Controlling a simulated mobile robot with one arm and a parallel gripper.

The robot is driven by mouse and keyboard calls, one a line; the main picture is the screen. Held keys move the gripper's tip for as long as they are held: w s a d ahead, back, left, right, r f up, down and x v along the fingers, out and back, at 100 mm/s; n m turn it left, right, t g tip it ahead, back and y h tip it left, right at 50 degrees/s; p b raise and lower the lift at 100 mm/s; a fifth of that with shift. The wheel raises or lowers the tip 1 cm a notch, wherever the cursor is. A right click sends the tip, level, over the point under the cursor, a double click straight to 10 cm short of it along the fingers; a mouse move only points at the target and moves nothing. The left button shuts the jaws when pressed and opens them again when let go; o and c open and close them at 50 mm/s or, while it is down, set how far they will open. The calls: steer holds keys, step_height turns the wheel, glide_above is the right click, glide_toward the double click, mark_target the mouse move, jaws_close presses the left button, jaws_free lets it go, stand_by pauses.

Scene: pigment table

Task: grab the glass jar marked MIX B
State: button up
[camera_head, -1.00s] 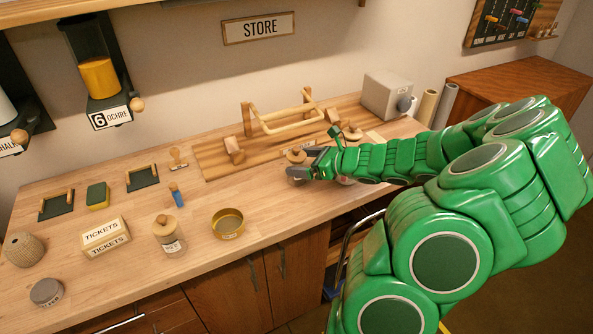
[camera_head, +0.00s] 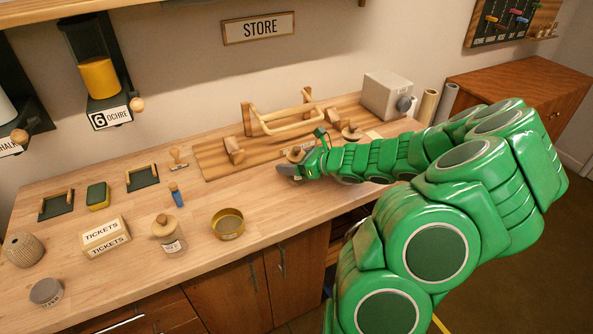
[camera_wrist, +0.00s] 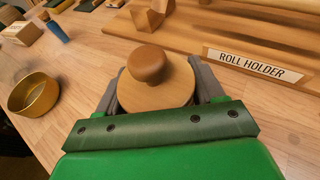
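A jar with a round wooden lid and knob (camera_wrist: 150,82) is between the two fingers of my gripper (camera_wrist: 158,75) in the wrist view. The fingers lie along both sides of the lid; whether they press on the glass is hidden. The jar's label is not visible. In the head view my gripper (camera_head: 287,170) is low over the table's middle, at the front edge of the roll holder. Another jar with a wooden lid (camera_head: 169,236) stands at the front left; its small label is too blurred to read surely. A third wooden lid (camera_head: 351,132) shows behind my arm.
A brass bowl (camera_head: 228,223) stands left of my gripper, with a tickets box (camera_head: 105,236) farther left. The wooden roll holder (camera_head: 212,158) is just behind my gripper. A grey box (camera_head: 386,97) stands at the back right. Clear tabletop lies between bowl and gripper.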

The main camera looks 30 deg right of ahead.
steer(key=c, duration=0.5)
steer(key=shift+r, duration=0.15)
steer(key=shift+c, duration=0.2)
